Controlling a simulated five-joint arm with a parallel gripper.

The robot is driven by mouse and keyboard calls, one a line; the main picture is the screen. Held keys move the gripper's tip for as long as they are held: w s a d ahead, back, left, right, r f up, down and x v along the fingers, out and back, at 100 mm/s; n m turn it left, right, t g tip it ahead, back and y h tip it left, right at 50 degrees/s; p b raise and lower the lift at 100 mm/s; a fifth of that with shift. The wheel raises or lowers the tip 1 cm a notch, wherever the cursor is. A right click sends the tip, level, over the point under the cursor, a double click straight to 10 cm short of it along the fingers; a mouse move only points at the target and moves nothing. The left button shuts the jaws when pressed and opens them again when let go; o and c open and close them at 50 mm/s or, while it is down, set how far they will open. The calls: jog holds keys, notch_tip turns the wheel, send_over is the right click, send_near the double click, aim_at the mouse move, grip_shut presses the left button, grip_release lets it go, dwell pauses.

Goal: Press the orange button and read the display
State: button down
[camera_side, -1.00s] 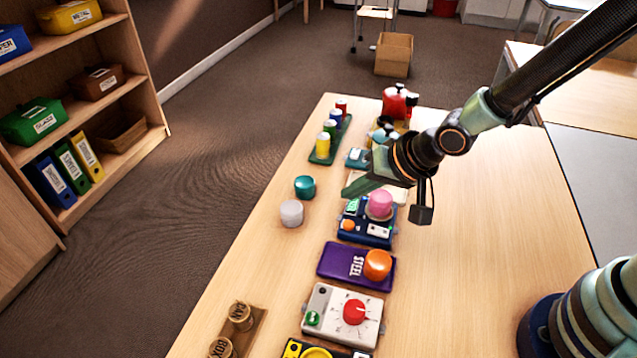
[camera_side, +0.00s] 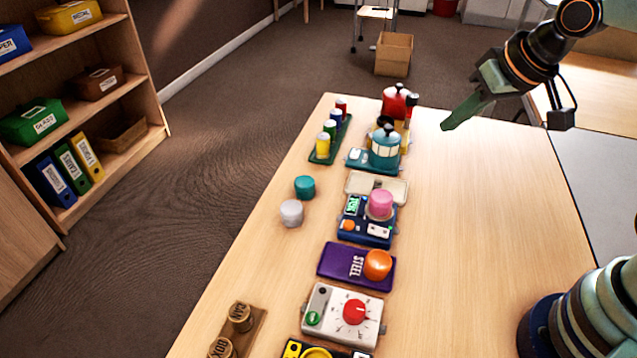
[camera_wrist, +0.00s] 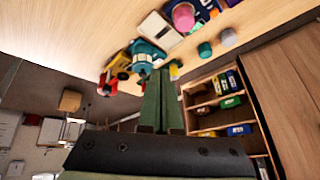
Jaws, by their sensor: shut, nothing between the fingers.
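The blue device (camera_side: 366,238) lies on the table in the side view. Its small orange button (camera_side: 348,225) is at its left front. The display (camera_side: 352,205) behind the button is lit green with characters too small to read. A pink cylinder (camera_side: 380,203) stands on the device's right part, and it also shows in the wrist view (camera_wrist: 183,16). My gripper (camera_side: 447,126) is shut and empty, raised to the right and behind the device, well apart from it. Its green fingers show in the wrist view (camera_wrist: 161,85).
A purple STEEL plate (camera_side: 335,265) with an orange cylinder (camera_side: 377,264) and a white dial box (camera_side: 333,327) lie in front of the device. Behind it are a shallow cream tray (camera_side: 358,185) and a teal jar (camera_side: 384,150). The table's right side is clear.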

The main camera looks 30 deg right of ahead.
jog(key=s+d+r+n, duration=0.1)
jog(key=s+d+r, duration=0.1)
jog(key=s+d, duration=0.1)
jog(key=shift+s+d+r+h, duration=0.25)
jog(key=shift+s+r+h, duration=0.1)
jog(key=shift+s, duration=0.25)
